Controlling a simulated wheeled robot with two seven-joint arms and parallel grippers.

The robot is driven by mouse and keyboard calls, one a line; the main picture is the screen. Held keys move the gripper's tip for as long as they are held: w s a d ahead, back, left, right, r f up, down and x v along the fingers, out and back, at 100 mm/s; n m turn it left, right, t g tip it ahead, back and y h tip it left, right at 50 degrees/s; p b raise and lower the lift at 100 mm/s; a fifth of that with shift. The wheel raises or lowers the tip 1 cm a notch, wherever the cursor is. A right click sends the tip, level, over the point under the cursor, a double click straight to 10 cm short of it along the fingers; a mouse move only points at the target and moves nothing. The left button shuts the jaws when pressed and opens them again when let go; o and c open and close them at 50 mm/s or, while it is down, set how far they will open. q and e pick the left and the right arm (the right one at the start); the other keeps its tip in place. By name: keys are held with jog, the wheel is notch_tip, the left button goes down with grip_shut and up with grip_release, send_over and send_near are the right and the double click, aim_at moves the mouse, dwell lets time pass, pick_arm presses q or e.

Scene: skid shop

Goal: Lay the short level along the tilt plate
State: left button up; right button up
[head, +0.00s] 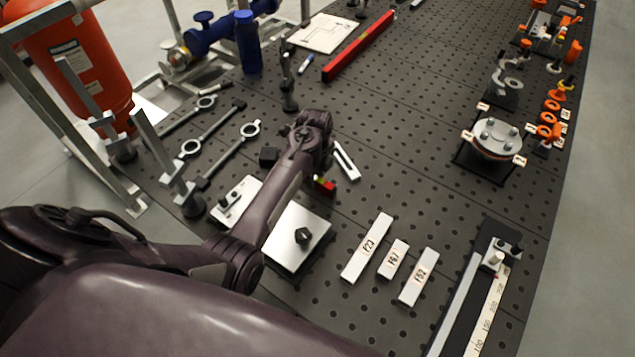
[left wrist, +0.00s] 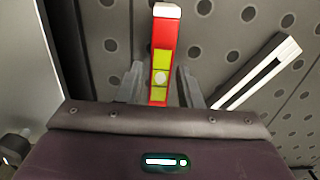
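The short level is red with yellow-green vials and a pale end cap. It lies between the two fingers of my left gripper in the left wrist view (left wrist: 161,50), and part of it shows below the hand in the head view (head: 325,186). My left gripper (left wrist: 162,88) has one finger on each side of the level's vial area. Whether both fingers touch it is unclear. The tilt plate appears to be the silver plate with a black knob (head: 285,248), just nearer than the hand and partly covered by my arm. My right gripper is not in view.
White blocks marked with numbers (head: 366,247) lie right of the plate. A pale slotted bar (head: 346,160) lies close beside the hand. A long red level (head: 358,47) lies farther back. The table centre is clear.

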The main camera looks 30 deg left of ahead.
pick_arm(q)
grip_shut()
jog(key=shift+r, duration=0.1)
jog(key=shift+r+p, duration=0.75)
jog(key=shift+r, duration=2.2)
jog(key=shift+a, duration=0.1)
